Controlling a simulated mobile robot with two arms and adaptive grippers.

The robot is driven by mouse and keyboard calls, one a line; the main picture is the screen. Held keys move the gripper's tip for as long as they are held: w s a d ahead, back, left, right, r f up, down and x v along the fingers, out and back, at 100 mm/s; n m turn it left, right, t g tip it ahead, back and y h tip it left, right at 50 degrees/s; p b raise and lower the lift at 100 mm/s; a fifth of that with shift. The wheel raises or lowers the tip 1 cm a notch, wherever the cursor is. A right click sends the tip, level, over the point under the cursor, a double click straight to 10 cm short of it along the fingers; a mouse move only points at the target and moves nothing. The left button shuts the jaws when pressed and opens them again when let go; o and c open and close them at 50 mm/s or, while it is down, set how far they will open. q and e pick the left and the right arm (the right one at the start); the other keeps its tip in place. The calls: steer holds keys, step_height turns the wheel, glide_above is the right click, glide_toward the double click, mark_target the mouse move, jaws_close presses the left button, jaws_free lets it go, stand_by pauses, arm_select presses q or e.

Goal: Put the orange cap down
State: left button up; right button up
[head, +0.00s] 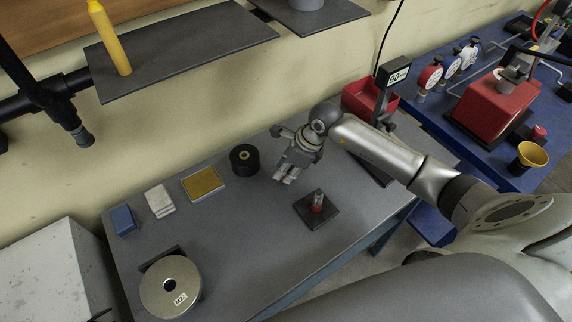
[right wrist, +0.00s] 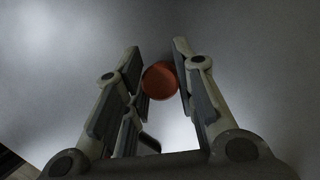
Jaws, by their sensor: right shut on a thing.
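The orange cap (right wrist: 160,80) shows in the right wrist view as a round reddish-orange disc between the fingertips. My right gripper (head: 287,178) is shut on it, above the grey bench, fingers pointing down. It also shows in the right wrist view (right wrist: 161,78). In the head view the cap is mostly hidden by the fingers, and I cannot tell its height above the bench. My left gripper is not in view.
On the grey bench (head: 245,245) are a black spool (head: 244,159), a yellow-topped block (head: 203,184), a white block (head: 159,201), a blue block (head: 123,220) and a round metal disc (head: 170,287). A red bin (head: 367,98) stands behind. The bench's front middle is clear.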

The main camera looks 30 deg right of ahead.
steer(key=shift+f, duration=0.15)
steer(key=shift+f, duration=0.1)
steer(key=o, duration=0.5)
steer(key=shift+f+b, duration=0.1)
steer(key=shift+b, duration=0.2)
steer(key=o, duration=0.5)
steer(key=shift+d+r, duration=0.1)
steer(key=shift+r, duration=0.25)
steer(key=shift+b+v, duration=1.4)
steer(key=shift+v, duration=4.5)
